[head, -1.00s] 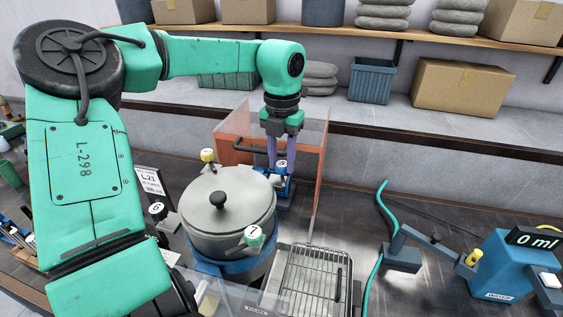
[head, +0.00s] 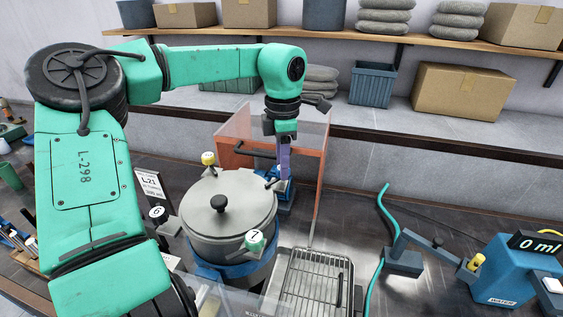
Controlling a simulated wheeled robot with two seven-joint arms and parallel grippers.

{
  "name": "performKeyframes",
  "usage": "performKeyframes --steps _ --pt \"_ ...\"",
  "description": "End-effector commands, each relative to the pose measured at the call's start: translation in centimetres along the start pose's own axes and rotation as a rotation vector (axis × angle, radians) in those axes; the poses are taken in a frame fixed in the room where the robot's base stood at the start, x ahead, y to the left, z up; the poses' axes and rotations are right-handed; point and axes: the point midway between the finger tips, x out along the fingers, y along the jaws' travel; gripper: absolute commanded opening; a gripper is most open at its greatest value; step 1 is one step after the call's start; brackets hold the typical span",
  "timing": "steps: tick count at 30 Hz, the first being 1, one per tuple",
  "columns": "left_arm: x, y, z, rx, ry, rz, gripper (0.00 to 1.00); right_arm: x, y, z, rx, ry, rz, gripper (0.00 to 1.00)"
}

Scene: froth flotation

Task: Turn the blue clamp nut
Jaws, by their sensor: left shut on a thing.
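My left gripper (head: 282,178) reaches down behind the grey lidded pot (head: 225,220), its purple fingers pointing down. The fingers are shut at the blue clamp (head: 288,194) beside the pot's back right rim. They look closed on the blue clamp nut, which they mostly hide. The pot is closed with a grey lid and black knob. My right gripper is not in view.
An orange frame with a clear panel (head: 319,170) stands close around my left gripper. A wire rack (head: 312,280) lies in front right. A blue water unit (head: 505,270) reads 0 ml. Numbered knobs, including 7 (head: 255,240) and 6 (head: 158,214), surround the pot.

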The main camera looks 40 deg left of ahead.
Motion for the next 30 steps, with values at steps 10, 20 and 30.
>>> performKeyframes --steps 10,20,30 --pt "-0.02 -0.05 0.11 0.176 -0.004 0.000 0.00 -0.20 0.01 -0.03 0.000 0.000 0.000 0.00" --pt "0.03 -0.08 0.09 0.218 -0.004 -0.001 0.00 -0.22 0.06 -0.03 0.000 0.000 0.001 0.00" --pt "0.06 -0.11 0.08 0.216 -0.003 -0.002 0.65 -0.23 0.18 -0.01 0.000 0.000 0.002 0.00"
